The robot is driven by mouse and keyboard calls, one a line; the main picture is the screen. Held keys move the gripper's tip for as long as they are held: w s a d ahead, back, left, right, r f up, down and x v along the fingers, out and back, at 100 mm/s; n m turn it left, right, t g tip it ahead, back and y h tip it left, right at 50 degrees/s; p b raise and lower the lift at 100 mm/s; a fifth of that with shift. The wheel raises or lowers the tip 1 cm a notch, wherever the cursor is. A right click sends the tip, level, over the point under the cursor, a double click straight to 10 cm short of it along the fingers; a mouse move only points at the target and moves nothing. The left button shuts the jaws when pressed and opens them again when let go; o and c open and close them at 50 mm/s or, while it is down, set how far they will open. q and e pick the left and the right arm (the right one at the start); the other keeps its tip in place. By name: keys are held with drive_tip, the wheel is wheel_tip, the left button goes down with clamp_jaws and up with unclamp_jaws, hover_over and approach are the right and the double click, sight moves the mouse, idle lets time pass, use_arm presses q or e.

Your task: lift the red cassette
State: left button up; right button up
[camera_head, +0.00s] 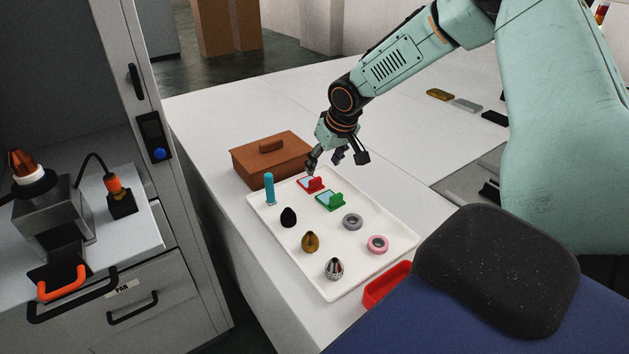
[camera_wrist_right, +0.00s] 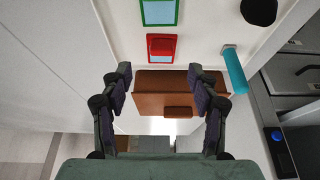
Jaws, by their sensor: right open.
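The red cassette (camera_head: 312,184) lies on the white tray (camera_head: 378,280) near its far end. It has a pale window and a raised red tab. In the right wrist view the red cassette (camera_wrist_right: 161,47) shows just beyond the fingertips, roughly midway between them. My right gripper (camera_head: 327,163) is above the far edge of the tray, close to the cassette. In the wrist view the right gripper (camera_wrist_right: 163,80) has its fingers wide apart with nothing between them touching. My left gripper is not in view.
A green cassette (camera_head: 330,200) lies beside the red one. A cyan cylinder (camera_head: 269,188) stands on the tray's left. A brown lidded box (camera_head: 262,163) is just behind the tray. Several egg-shaped pieces and rings (camera_head: 352,222) fill the nearer tray.

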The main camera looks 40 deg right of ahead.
sight(315, 179)
drive_tip(key=shift+w+f, duration=0.15)
drive_tip(key=shift+f, duration=0.4)
drive_tip(key=shift+w+f, duration=0.25)
drive_tip(key=x, duration=0.1)
drive_tip(key=b+x, duration=0.1)
drive_tip(key=x, duration=0.1)
drive_tip(key=shift+w+a+f, duration=0.2)
drive_tip(key=shift+a+f, duration=0.05)
drive_tip(key=shift+w+d+f+b, duration=0.15)
drive_tip(key=shift+d+f+b, duration=0.05)
drive_tip(key=shift+f+b, duration=0.3)
drive_tip(key=shift+w+f, duration=0.25)
drive_tip(key=shift+w, duration=0.1)
drive_tip(key=shift+s+a+r, duration=0.1)
drive_tip(key=shift+s+r, duration=0.05)
drive_tip(key=shift+c, duration=1.3)
drive_tip(key=shift+s, duration=0.15)
drive_tip(key=c, duration=0.6)
drive_tip(key=shift+c, duration=1.4)
